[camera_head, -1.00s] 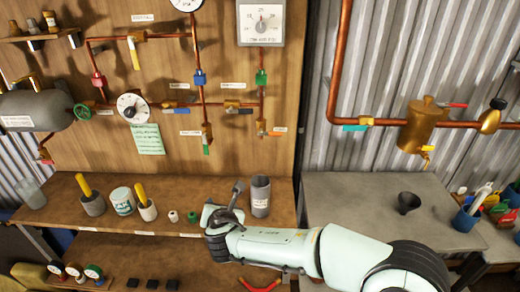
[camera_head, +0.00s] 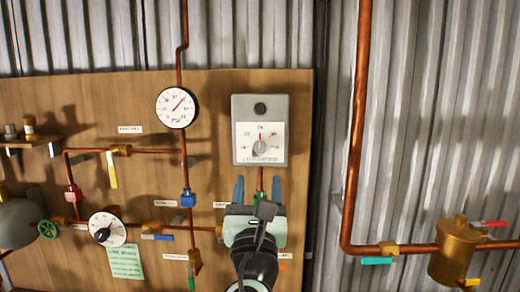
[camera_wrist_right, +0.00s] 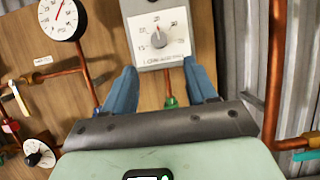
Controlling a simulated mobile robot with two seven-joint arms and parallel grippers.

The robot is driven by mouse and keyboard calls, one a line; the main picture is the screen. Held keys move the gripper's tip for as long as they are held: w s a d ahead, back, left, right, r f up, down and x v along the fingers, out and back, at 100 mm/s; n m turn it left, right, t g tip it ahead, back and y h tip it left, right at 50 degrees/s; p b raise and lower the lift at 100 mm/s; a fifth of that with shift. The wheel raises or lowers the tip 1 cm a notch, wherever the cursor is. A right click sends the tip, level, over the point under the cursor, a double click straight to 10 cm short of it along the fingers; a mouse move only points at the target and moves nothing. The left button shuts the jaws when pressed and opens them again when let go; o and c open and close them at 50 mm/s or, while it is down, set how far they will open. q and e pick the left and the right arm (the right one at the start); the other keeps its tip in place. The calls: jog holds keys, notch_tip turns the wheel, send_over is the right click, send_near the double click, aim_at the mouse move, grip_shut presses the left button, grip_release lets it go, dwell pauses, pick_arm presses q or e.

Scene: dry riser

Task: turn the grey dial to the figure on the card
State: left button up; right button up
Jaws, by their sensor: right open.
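The grey dial is a small knob (camera_head: 261,148) on the white scale of a grey box (camera_head: 260,104) high on the wooden board. It also shows in the right wrist view (camera_wrist_right: 158,40), with a red mark pointing roughly up; the scale figures are small. A green card (camera_head: 126,262) with lines of writing hangs at lower left; I cannot read its figure. My right gripper (camera_head: 258,186) is open and empty, fingers pointing up, just below the box in the picture. In the right wrist view its fingertips (camera_wrist_right: 160,72) flank the box's lower edge without touching the knob. My left gripper is out of view.
A round gauge (camera_head: 177,107) and a white dial with a dark knob (camera_head: 107,230) are on the board. Copper pipes with coloured valves run around them, one behind my gripper. A thick copper pipe (camera_head: 357,130) and a brass vessel (camera_head: 459,250) stand right.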

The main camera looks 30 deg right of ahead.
aim_at(260, 150)
jog(key=p+x, duration=0.3)
jog(key=x, duration=0.7)
jog(key=shift+w+d+r+p, duration=0.15)
jog(key=shift+w+d+p, duration=0.2)
jog(key=shift+w, duration=0.15)
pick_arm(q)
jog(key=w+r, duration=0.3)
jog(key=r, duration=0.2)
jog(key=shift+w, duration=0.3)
pick_arm(e)
jog(key=shift+s, duration=0.1)
jog(key=c, duration=1.1)
